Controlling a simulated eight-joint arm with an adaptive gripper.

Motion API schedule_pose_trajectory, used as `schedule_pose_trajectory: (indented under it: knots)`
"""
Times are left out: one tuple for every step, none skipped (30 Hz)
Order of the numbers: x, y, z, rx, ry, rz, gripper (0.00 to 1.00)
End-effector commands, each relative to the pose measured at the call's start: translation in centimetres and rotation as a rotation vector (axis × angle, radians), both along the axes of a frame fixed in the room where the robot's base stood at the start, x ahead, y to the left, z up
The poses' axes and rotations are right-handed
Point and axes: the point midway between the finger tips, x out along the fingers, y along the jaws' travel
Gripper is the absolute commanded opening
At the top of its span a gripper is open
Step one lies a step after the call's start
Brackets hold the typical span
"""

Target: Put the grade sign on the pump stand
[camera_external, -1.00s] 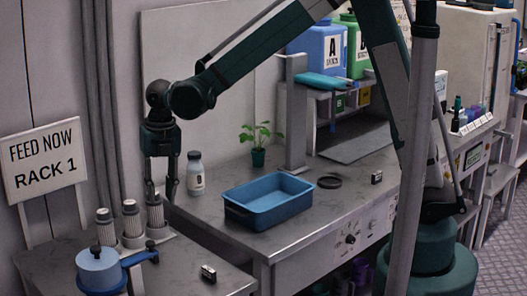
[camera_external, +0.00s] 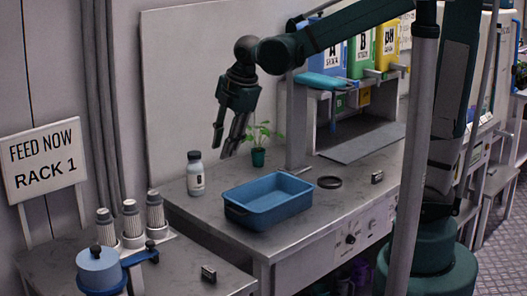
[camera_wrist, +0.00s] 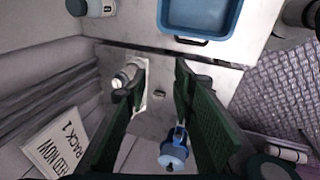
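No object is clearly readable as the grade sign. Two small dark blocks with pale faces could be small signs: one (camera_external: 208,273) on the lower left table, another (camera_external: 377,177) on the bench's right front edge. The first also seems to show in the wrist view (camera_wrist: 160,93), between my fingers but far below. The pump stand is not certain either; a round blue device with a blue arm (camera_external: 98,268) stands on the lower left table and in the wrist view (camera_wrist: 173,152). My gripper (camera_external: 226,147) is open and empty, in the air above the bench.
A blue tray (camera_external: 268,217), a white bottle (camera_external: 195,180) and a potted plant (camera_external: 258,157) are on the bench. Several capped cylinders (camera_external: 131,238) stand beside the blue device. A "FEED NOW RACK 1" board (camera_external: 45,162) is at left.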

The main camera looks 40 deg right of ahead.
Motion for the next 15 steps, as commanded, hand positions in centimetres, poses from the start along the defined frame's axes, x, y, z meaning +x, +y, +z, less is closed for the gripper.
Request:
schedule_pose_trajectory:
  knots:
    - [-0.7, -1.0, 0.4, 0.015, -0.006, -0.053, 0.25]
    - [-1.1, -1.5, 0.6, 0.025, -0.010, -0.086, 0.25]
    - [-1.5, -2.1, 0.9, 0.039, -0.017, -0.130, 0.25]
    - [-1.9, -2.6, 1.0, 0.050, -0.021, -0.162, 0.25]
    - [-2.2, -3.0, 1.2, 0.060, -0.024, -0.195, 0.25]
    - [-2.7, -3.7, 1.4, 0.074, -0.030, -0.239, 0.25]
    - [-3.0, -4.1, 1.6, 0.085, -0.035, -0.272, 0.25]
    - [-3.4, -4.6, 1.8, 0.096, -0.039, -0.305, 0.25]
    - [-3.9, -5.1, 1.9, 0.111, -0.044, -0.347, 0.25]
    - [-4.3, -5.6, 2.1, 0.122, -0.048, -0.379, 0.25]
    - [-4.6, -6.0, 2.2, 0.135, -0.052, -0.413, 0.25]
    - [-5.1, -6.6, 2.4, 0.150, -0.058, -0.456, 0.25]
    - [-5.5, -7.0, 2.5, 0.162, -0.062, -0.487, 0.25]
    - [-5.9, -7.4, 2.6, 0.174, -0.065, -0.520, 0.25]
    - [-6.4, -8.0, 2.7, 0.191, -0.071, -0.562, 0.25]
